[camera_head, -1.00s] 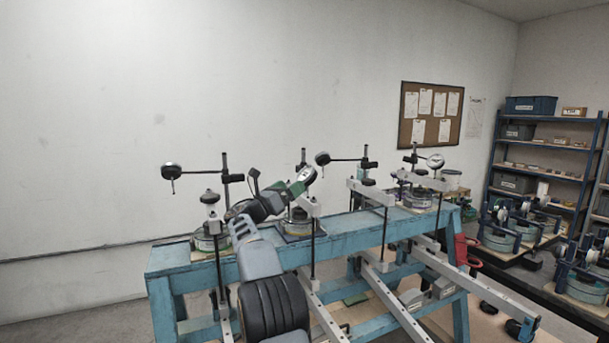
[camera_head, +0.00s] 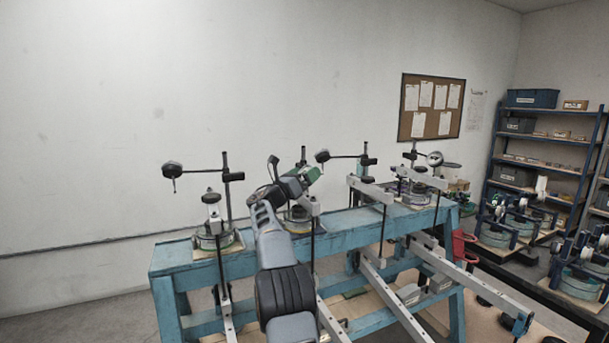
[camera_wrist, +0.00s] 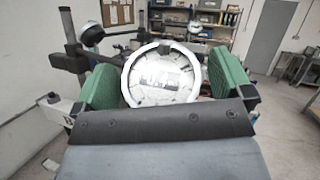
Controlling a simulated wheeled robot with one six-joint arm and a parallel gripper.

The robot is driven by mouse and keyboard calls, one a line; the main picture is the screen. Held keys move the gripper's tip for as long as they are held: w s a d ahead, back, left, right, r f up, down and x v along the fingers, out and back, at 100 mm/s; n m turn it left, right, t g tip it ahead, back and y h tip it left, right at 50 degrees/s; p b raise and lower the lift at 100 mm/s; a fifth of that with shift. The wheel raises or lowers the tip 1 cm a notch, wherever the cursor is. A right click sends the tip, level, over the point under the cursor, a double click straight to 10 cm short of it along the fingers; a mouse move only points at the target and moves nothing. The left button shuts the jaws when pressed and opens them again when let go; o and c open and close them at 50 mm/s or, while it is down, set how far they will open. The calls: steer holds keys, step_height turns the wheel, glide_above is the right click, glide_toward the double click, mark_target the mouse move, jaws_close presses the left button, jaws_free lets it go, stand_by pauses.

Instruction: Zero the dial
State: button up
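A round dial gauge (camera_wrist: 162,75) with a white rim stands between the two green fingers of my gripper (camera_wrist: 165,82) in the wrist view. The fingers are apart, one on each side of the rim. They look very close to it; I cannot tell whether they touch. The dial's face is washed out with reflections, and I cannot read a needle. In the head view my gripper (camera_head: 308,174) is at the second stand from the left and hides this dial.
Other dial gauges stand on the blue bench (camera_head: 195,263): a left one (camera_head: 172,170), one right of my gripper (camera_head: 322,156) and a far right one (camera_head: 434,159). Upright posts (camera_head: 227,190) and long lever bars (camera_head: 393,302) crowd the bench. Shelves (camera_head: 545,135) stand at right.

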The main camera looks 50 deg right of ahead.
steer(key=c, duration=0.9)
steer(key=shift+o, duration=0.2)
steer(key=shift+r+m+g+p, duration=0.25)
steer(key=shift+m+g+p, duration=0.25)
steer(key=shift+p, duration=0.45)
steer(key=shift+f+m+g+p, duration=0.15)
steer(key=shift+m+g+p, duration=0.65)
steer(key=shift+g+p, duration=0.2)
steer(key=shift+f, duration=0.1)
steer(key=o, duration=0.9)
steer(key=shift+o, duration=0.2)
steer(key=shift+w+a+f+b, duration=0.1)
steer(key=shift+a+f+b, duration=0.2)
steer(key=shift+a+b, duration=0.15)
steer(key=b+v, duration=0.3)
steer(key=v, duration=0.3)
steer(key=shift+a, duration=0.25)
steer(key=shift+w, duration=0.1)
